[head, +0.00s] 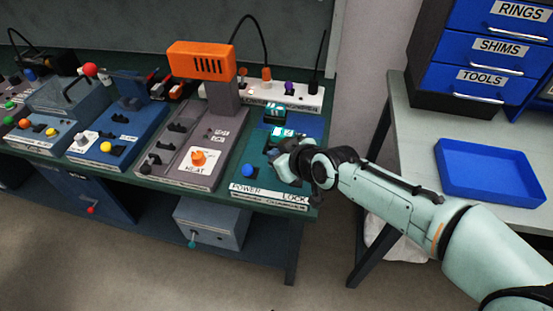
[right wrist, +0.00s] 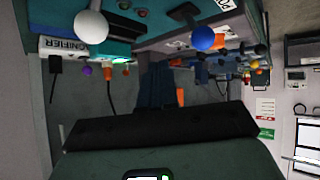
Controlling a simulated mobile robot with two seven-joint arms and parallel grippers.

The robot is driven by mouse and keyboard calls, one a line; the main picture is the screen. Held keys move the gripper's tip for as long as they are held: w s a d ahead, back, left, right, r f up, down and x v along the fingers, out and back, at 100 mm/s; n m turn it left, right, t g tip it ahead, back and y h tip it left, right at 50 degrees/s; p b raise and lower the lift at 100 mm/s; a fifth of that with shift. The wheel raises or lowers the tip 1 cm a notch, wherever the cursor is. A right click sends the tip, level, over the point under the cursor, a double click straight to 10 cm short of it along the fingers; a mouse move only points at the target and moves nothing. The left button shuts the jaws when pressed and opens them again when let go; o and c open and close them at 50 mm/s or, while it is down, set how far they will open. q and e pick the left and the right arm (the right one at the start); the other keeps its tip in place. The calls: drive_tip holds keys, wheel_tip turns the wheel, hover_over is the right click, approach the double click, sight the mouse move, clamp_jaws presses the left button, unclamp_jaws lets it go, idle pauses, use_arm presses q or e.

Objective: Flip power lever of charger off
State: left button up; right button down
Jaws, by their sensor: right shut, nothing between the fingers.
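The charger (head: 250,196) is the teal box at the right end of the bench, with "POWER" and "LOCK" printed on its front strip. A blue ball knob (head: 247,171) stands on the POWER side; a blue ball also shows in the right wrist view (right wrist: 201,38). My right gripper (head: 281,159) is shut and empty over the LOCK side, to the right of the blue knob and apart from it. It hides that part of the charger. A white ball knob (right wrist: 90,27) shows in the right wrist view. My left gripper is not in view.
Left of the charger stand a grey heat machine (head: 213,139) with an orange head, and a blue machine (head: 121,132). A white strip (head: 309,100) with plugs lies behind. A side table at right holds a blue tray (head: 490,198) and drawers (head: 490,55).

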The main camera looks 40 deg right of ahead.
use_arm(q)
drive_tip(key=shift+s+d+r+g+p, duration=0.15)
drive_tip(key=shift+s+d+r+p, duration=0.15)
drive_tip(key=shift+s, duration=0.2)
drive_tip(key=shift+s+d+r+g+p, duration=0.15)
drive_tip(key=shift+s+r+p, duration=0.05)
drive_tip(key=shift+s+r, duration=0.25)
use_arm(e)
drive_tip(key=s+a+r, duration=0.1)
drive_tip(key=s+r, duration=0.2)
drive_tip(key=s, duration=0.6)
drive_tip(key=shift+a+r, duration=0.3)
drive_tip(key=shift+r, duration=0.05)
